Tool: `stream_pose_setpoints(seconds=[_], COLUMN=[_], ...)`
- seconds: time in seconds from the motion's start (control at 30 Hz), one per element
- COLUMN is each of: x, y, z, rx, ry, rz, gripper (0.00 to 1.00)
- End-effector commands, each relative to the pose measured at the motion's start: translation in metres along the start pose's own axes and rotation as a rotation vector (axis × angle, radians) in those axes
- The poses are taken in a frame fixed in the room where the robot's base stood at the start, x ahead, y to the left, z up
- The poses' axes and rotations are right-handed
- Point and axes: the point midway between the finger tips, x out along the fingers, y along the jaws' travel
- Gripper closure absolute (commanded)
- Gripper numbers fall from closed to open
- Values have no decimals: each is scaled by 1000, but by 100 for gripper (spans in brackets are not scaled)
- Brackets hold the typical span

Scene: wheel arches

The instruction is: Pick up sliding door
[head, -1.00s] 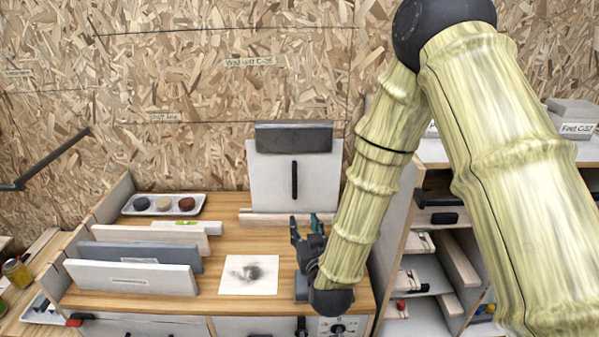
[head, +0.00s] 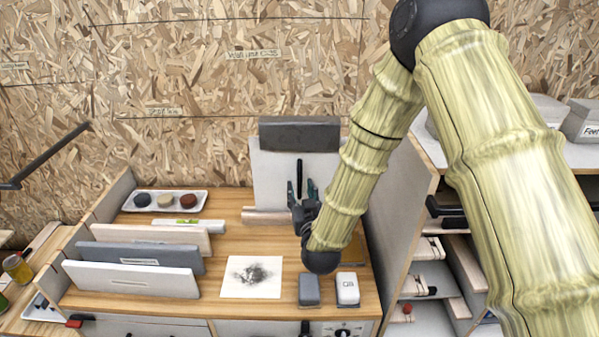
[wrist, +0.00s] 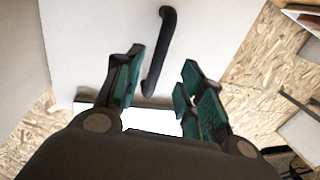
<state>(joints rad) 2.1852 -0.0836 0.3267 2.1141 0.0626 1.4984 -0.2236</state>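The sliding door is most likely the white upright panel (head: 270,180) at the back of the wooden bench, with a black vertical bar handle (head: 299,178). In the wrist view the white panel (wrist: 95,45) fills much of the picture, and its black handle (wrist: 160,52) lies beyond and between the fingertips. My gripper (head: 301,189) is in front of the panel, near the handle's lower part. In the wrist view my gripper (wrist: 158,80) has its two green-padded fingers spread wide with nothing between them. It appears apart from the handle.
A dark grey block (head: 299,135) sits at the panel's top. Several upright boards, including a white one (head: 130,279), stand at the left. A tray (head: 165,201) holds small round items. A paper with a dark smudge (head: 251,277) and two small blocks (head: 347,289) lie in front.

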Motion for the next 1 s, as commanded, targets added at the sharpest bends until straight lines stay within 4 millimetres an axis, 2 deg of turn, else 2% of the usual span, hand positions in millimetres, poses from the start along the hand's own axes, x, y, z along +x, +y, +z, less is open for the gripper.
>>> stream_pose_setpoints(seconds=[0.33,0.67,0.77,0.9,1.0], x=[38,43,43,43,43], y=[4,3,3,3,3], z=[0,2,2,2,2], rx=[1,0,0,0,0], ry=[2,1,1,1,1], rz=[-1,-2,-2,-2,-2], gripper=[61,61,76,100,100])
